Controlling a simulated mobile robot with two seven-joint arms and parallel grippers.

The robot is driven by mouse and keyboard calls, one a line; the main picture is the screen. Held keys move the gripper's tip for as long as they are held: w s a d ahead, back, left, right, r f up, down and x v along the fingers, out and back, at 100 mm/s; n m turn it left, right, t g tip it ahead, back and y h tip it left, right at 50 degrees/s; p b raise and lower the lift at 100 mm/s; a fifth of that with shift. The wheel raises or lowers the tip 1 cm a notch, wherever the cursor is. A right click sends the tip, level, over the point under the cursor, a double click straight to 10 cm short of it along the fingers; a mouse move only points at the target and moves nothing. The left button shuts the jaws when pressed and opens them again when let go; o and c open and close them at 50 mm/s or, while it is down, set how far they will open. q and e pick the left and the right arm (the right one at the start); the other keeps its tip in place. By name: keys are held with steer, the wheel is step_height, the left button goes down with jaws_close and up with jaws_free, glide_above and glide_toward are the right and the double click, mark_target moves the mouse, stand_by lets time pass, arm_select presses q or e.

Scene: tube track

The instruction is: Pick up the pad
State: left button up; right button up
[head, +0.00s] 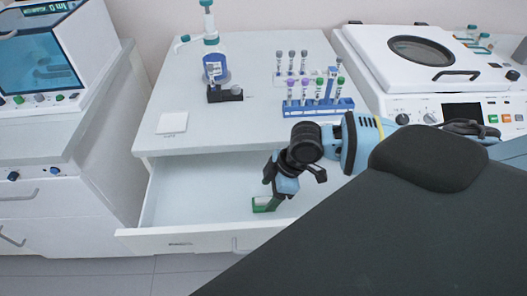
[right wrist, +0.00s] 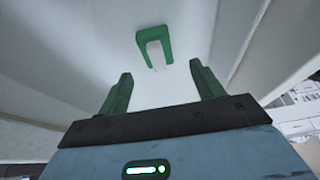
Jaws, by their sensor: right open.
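My right gripper (head: 281,184) reaches down into the open drawer. In the right wrist view its two green fingers (right wrist: 161,70) are apart with nothing between them. A small green U-shaped piece with a white middle (right wrist: 154,42) lies ahead of the fingertips, apart from them. In the head view, this green piece (head: 264,204) shows on the drawer floor just below the gripper, partly hidden by it. A flat white square (head: 172,123) lies on the worktop. I cannot tell from its look alone which of these is the pad. My left gripper is not in view.
The drawer (head: 190,200) is otherwise bare, with walls around the gripper. A white machine with a round lid window (head: 420,50) stands at right.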

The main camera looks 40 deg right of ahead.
mark_target(263, 200)
steer(key=shift+x, duration=2.6)
steer(key=shift+d, duration=0.1)
steer(key=shift+c, duration=0.5)
steer(key=c, duration=1)
steer(key=shift+w+r, duration=0.1)
steer(key=shift+c, duration=0.2)
step_height(263, 200, up, 10)
steer(key=shift+f+p, duration=0.1)
steer(key=shift+p, duration=0.2)
